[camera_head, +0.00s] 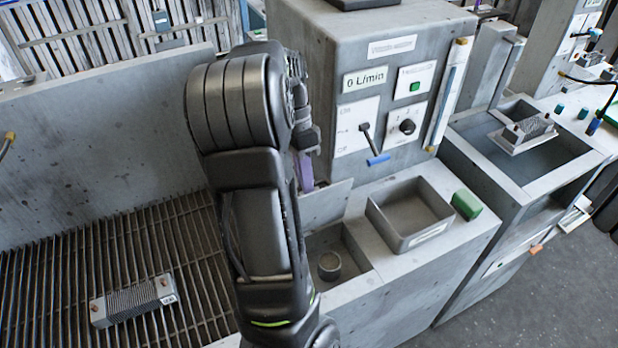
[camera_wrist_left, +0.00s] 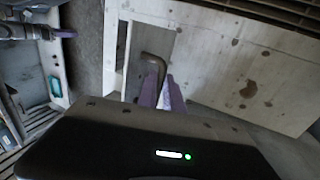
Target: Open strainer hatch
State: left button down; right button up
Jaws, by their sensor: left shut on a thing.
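My left gripper (camera_head: 306,172) has purple fingers and is at the grey strainer hatch (camera_head: 326,204), mostly behind my arm in the head view. The hatch is a flat plate that stands tilted up behind an open compartment (camera_head: 348,252). A round strainer cup (camera_head: 329,266) sits inside. In the left wrist view my left gripper (camera_wrist_left: 163,92) is shut on a bent dark handle (camera_wrist_left: 154,63) on the hatch plate (camera_wrist_left: 133,60). My arm hides the hatch's left part in the head view.
A square open basin (camera_head: 410,212) and a green block (camera_head: 467,204) are to the right. Above is the panel with a blue-gripped lever (camera_head: 378,160) and a knob (camera_head: 407,126). A finned block (camera_head: 133,301) lies on the slatted grate (camera_head: 165,240) at left.

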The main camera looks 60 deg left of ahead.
pick_arm(q)
jog(key=shift+s+f, duration=0.1)
jog(key=shift+f, duration=0.1)
jog(key=c, duration=1.6)
grip_release()
jog(key=shift+o, duration=0.6)
jog(key=shift+r, duration=0.15)
